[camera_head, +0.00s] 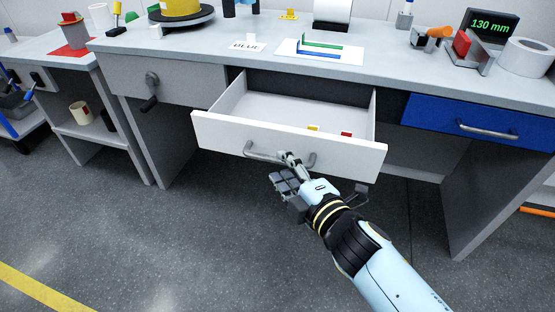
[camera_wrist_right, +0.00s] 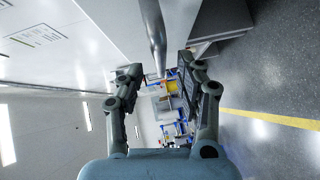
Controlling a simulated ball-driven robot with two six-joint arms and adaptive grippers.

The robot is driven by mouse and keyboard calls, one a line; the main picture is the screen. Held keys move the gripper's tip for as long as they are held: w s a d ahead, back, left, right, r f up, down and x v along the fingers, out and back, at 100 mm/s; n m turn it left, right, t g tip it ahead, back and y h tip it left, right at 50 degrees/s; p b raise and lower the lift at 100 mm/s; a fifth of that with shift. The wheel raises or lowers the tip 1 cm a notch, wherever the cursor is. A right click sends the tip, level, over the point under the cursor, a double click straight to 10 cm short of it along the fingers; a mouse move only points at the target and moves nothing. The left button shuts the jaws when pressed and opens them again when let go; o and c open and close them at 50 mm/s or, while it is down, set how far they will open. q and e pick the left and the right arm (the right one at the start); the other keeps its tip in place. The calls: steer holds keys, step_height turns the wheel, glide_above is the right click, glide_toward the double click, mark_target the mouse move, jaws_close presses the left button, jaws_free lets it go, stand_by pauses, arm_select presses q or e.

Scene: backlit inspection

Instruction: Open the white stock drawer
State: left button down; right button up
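The white stock drawer (camera_head: 220,132) stands pulled out from under the bench, its inside showing. A yellow piece (camera_head: 313,127) and a red piece (camera_head: 346,134) lie in it near the front. Its grey bar handle (camera_head: 262,155) is on the front panel; the bar also shows in the right wrist view (camera_wrist_right: 154,25). My right gripper (camera_head: 285,166) is at the handle in the head view. In the wrist view its fingers (camera_wrist_right: 158,72) are spread wide, with the bar between them toward the top and a gap on each side. My left gripper is out of view.
A blue drawer (camera_head: 475,122) to the right is shut. A grey panel (camera_head: 180,85) with a dark crank-like part (camera_head: 151,90) is on the left. The bench top (camera_head: 390,75) holds a card reading BLUE, a display and a tape roll. The floor (camera_head: 150,240) in front is clear.

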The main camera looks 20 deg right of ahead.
steer(key=v, duration=0.8)
steer(key=shift+s, duration=0.2)
steer(key=shift+w, duration=0.1)
steer(key=s+d+f+m+g+h, duration=0.1)
steer(key=s+d+f+m+g, duration=0.2)
steer(key=f, duration=0.5)
steer(key=s+d+f+m+g+h, duration=0.1)
steer(key=s+d+f+m+g, duration=0.15)
steer(key=s+f, duration=0.45)
steer(key=s+d+f+m+g+h, duration=0.1)
steer(key=s+d+f+m, duration=0.15)
steer(key=f, duration=0.75)
steer(key=s+d+f+m+g, duration=0.2)
steer(key=s+f+m+g, duration=0.1)
steer(key=s, duration=0.6)
steer(key=s+d+f+m+g, duration=0.2)
steer(key=s+f+m+g, duration=0.1)
steer(key=s, duration=0.6)
steer(key=s+d+f+m+g+h, duration=0.1)
steer(key=s+d+f+m+g, duration=0.1)
steer(key=s+f, duration=0.4)
steer(key=s+m+g, duration=0.1)
steer(key=s+m, duration=0.1)
steer(key=s, duration=0.1)
steer(key=shift+d+f, duration=0.2)
